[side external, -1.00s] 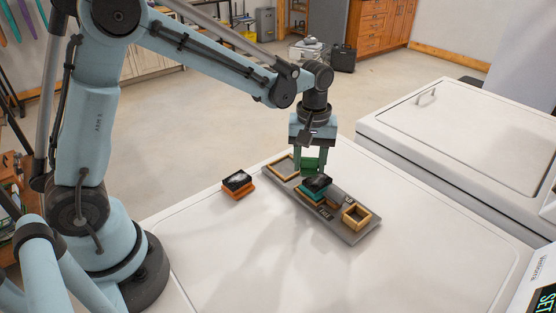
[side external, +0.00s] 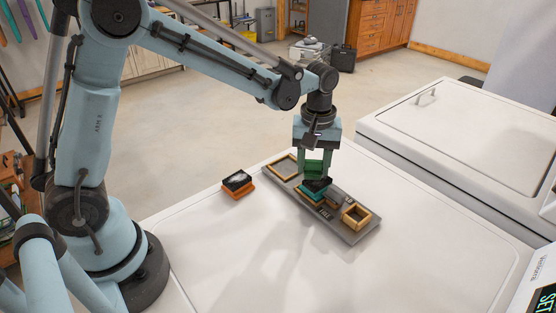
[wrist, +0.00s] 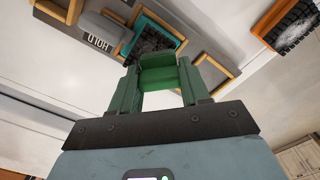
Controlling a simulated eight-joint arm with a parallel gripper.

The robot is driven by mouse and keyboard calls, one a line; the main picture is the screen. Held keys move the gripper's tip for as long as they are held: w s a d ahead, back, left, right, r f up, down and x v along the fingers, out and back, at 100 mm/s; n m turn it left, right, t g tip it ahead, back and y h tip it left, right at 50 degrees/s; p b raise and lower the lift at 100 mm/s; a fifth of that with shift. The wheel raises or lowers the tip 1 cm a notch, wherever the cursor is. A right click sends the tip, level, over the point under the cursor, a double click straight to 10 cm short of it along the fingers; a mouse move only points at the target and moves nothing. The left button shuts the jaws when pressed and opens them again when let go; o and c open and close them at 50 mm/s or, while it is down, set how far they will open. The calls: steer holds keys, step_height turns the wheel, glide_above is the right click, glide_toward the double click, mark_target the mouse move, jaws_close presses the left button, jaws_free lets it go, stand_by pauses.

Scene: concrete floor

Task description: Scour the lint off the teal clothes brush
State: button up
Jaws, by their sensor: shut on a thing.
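The teal clothes brush (side external: 309,194) lies with its dark bristles up on a grey tray (side external: 355,236). In the wrist view the teal brush (wrist: 175,36) is partly hidden behind the block and fingers; some greyish specks show on its bristles. My gripper (side external: 315,174) points down over it, shut on a green block (side external: 314,168). The green block also shows between the fingers in the wrist view (wrist: 160,76). The block is at or just above the bristles; I cannot tell whether they touch.
An orange brush (side external: 238,187) with black bristles and pale lint lies on the white top left of the tray. The tray carries an empty wooden frame (side external: 283,167) at the far end and a square wooden frame (side external: 356,216) at the near end. The front white surface is clear.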

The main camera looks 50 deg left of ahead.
steer(key=shift+a, duration=0.9)
steer(key=shift+r, duration=3.05)
steer(key=shift+r, duration=1.5)
steer(key=shift+f, duration=0.1)
steer(key=shift+d+f, duration=0.25)
steer(key=shift+f, duration=0.9)
steer(key=shift+d+f, duration=0.25)
steer(key=shift+f, duration=0.95)
steer(key=shift+d+f, duration=0.25)
steer(key=shift+f, duration=0.9)
steer(key=shift+f, duration=1.05)
